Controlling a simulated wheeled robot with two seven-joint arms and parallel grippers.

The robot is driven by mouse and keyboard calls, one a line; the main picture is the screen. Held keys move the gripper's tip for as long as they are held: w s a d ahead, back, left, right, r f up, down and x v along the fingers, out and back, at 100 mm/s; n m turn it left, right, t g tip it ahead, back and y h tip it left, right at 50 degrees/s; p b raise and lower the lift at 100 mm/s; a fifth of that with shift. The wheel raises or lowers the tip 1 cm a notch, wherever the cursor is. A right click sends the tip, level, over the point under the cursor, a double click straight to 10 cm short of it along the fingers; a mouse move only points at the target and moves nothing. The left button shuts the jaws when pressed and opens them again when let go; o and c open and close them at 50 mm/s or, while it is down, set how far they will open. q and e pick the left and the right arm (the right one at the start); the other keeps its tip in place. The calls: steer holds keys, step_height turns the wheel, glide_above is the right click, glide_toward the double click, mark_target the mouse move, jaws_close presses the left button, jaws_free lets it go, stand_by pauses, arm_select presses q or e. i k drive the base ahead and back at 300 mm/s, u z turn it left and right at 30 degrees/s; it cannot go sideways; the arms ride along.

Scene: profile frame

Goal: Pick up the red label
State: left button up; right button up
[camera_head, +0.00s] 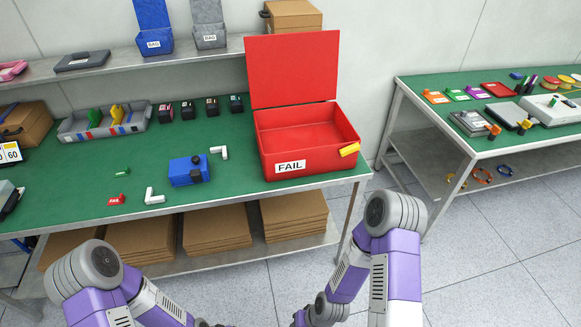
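A small red label (116,200) with white "FAIL" lettering lies on the green table top (75,190), near its front edge at the left. My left arm (100,280) is folded low in front of the table, below and left of the label's right side. My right arm (385,250) is folded low at the lower middle. Both arms run down out of the bottom of the picture, and neither gripper's fingers show. Nothing visible touches the label.
White corner pieces (154,196), a small green piece (122,172) and a blue device (188,170) lie nearby. An open red bin (305,140) marked FAIL stands right. Cardboard stacks (217,227) fill the lower shelf. A second table (545,142) stands at right.

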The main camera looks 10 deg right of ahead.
mark_target(120, 200)
steer(key=z, duration=0.1)
steer(key=k, duration=0.2)
steer(key=u, duration=0.75)
steer(key=i, duration=0.75)
steer(key=u, duration=0.35)
